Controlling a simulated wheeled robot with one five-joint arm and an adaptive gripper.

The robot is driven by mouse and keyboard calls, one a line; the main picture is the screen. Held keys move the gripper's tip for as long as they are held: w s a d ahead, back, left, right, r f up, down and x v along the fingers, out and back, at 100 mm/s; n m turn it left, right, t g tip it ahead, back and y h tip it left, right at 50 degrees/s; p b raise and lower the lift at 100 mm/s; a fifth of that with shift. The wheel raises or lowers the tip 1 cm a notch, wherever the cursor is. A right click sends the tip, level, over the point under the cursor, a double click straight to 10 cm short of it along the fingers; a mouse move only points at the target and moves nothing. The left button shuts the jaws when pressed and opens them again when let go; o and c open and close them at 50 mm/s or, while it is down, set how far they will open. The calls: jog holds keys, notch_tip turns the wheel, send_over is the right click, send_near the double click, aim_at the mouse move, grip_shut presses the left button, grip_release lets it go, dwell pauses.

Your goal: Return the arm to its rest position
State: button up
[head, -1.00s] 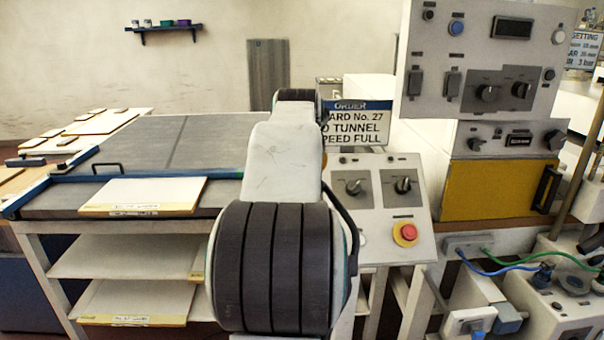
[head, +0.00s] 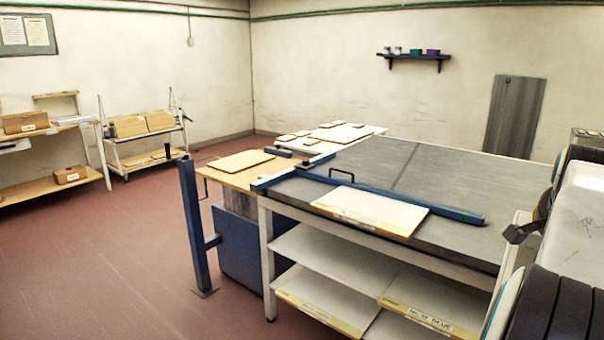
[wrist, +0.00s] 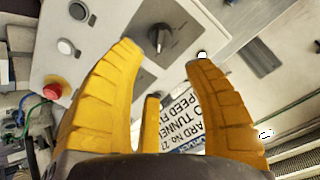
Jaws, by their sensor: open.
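My gripper (wrist: 165,65) shows in the wrist view with its yellow fingers spread apart and nothing between them. Beyond the fingers is a grey control panel with a black knob (wrist: 159,38), and a red button (wrist: 52,91) at the left. I cannot tell the exact gap between fingers and panel. In the head view only part of my arm shows at the right edge; the gripper is out of that view.
A grey-topped table (head: 440,185) with a blue bar (head: 395,198) and a pale board (head: 370,210) stands near my arm. A blue post (head: 193,225) rises from the floor. A cart (head: 145,145) stands at the back left. Red floor (head: 100,260) at the left is clear.

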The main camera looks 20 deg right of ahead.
jog(key=s+a+f+n+g+y, duration=0.1)
jog(key=s+a+f+n+y, duration=0.2)
jog(key=a+f, duration=0.45)
jog(key=s+a+f+n+g+y, duration=0.1)
jog(key=a+f+n+y, duration=0.1)
jog(key=a+f+n, duration=0.35)
jog(key=a+n+t+y+p, duration=0.1)
jog(key=a+n+p, duration=0.4)
jog(key=a, duration=2.4)
jog(key=shift+f+n+y+p, duration=0.3)
jog(key=shift+n+y, duration=0.6)
jog(key=shift+n, duration=1.85)
jog(key=shift+r, duration=0.1)
